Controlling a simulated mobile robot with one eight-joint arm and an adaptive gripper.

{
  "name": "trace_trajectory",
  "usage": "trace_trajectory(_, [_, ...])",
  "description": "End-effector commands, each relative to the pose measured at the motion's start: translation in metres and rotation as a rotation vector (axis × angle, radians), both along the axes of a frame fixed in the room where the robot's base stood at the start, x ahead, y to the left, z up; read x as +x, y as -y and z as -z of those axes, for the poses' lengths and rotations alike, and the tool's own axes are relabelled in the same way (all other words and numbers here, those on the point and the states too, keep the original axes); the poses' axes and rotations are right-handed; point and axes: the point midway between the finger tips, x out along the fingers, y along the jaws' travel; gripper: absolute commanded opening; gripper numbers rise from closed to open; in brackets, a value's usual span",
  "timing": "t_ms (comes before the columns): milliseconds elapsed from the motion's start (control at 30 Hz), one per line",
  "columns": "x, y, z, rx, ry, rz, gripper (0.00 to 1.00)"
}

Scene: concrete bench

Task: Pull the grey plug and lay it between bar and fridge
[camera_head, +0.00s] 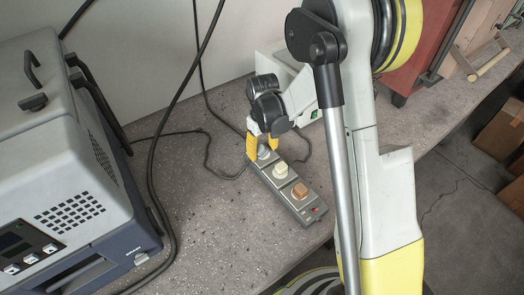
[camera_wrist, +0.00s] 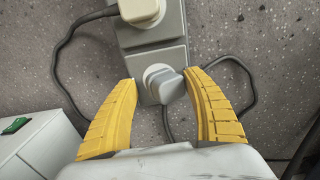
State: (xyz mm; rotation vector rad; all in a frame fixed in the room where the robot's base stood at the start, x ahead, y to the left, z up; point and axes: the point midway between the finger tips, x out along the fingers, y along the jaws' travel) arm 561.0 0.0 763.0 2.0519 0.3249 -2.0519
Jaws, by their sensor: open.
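The grey plug (camera_wrist: 171,86) sits in the end socket of the power bar (camera_wrist: 150,55), between my fingers in the wrist view. My gripper (camera_wrist: 161,78) is open, with one yellow finger on each side of the plug and a visible gap to it. In the head view the gripper (camera_head: 262,150) points down at the far end of the bar (camera_head: 306,211), and the grey plug (camera_head: 264,152) shows partly between the fingers. A cream plug (camera_head: 281,170) and a brown plug (camera_head: 300,191) sit in the other sockets. The fridge, a grey and dark blue box (camera_head: 85,165), stands at left.
Bare speckled bench (camera_head: 205,215) lies between bar and fridge, crossed by a dark cable (camera_head: 207,150). Another cable hangs close to the fridge. A white box with a green switch (camera_wrist: 15,125) is near my left finger. The bench's front edge is close to the bar.

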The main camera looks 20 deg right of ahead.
Motion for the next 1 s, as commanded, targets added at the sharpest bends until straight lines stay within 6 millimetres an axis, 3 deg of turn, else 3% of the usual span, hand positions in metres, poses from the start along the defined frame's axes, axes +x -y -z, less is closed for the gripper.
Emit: trace_trajectory(1000, [-0.0022,-0.0067,0.0001,0.0,0.0,0.0,0.57])
